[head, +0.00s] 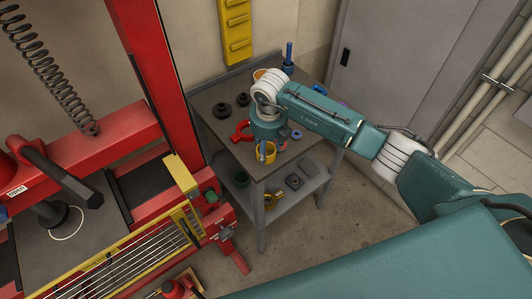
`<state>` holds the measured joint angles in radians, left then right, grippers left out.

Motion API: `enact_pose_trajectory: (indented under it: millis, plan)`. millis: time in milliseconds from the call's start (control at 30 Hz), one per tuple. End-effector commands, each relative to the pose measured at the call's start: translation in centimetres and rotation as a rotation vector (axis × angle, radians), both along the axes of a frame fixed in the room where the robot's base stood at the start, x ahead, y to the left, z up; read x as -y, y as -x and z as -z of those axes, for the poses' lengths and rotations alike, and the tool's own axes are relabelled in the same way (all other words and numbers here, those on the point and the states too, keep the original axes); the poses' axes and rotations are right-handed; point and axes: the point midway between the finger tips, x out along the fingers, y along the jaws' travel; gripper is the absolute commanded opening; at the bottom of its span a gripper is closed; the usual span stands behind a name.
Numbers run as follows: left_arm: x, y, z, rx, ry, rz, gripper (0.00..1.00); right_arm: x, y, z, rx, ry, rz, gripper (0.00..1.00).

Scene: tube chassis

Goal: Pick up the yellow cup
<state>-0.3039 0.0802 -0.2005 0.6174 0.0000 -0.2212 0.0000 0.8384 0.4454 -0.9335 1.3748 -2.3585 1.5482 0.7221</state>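The yellow cup (271,152) stands near the front edge of the small grey table (215,110). My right arm comes in from the right over the table. Its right gripper (262,156) points down at the cup, and its fingers overlap the cup in the picture. The gripper is small and seen from above, so I cannot tell whether the fingers are apart or closed on the cup. My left gripper is not in view.
A red clamp-like thing (241,131) lies left of the cup. An orange-rimmed container (259,74) and a blue upright tool (289,56) stand at the back. A red press frame (160,75) stands close on the left. Bare floor (325,235) lies in front.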

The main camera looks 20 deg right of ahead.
Motion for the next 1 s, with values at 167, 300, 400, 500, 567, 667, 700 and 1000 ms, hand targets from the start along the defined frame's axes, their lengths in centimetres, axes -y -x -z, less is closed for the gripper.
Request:
enact_pose_trajectory:
  millis: [167,300,400,500,567,667,700,1000]
  plan:
    - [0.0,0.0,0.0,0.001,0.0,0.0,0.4,0.0,-0.1,-0.2,0.003,0.0,0.001,0.1]
    - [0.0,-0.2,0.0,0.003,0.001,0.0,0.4,0.0,-0.1,-0.3,0.004,-0.001,0.001,0.1]
    - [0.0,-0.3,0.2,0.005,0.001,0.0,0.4,0.0,-0.2,-0.8,0.005,-0.002,0.001,0.1]
    - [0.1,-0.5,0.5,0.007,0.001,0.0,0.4,0.0,-0.2,-1.7,0.006,-0.002,0.0,0.1]
    - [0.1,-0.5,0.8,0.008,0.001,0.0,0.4,0.0,-0.3,-2.6,0.008,-0.002,0.0,0.1]
    - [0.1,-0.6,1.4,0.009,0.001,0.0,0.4,0.0,-0.3,-4.6,0.01,-0.002,0.001,0.1]
    - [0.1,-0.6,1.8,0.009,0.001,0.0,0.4,0.0,-0.3,-5.6,0.011,-0.001,0.0,0.1]
    - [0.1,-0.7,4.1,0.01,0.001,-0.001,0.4,0.0,-0.2,-14.2,0.01,-0.002,0.001,0.1]
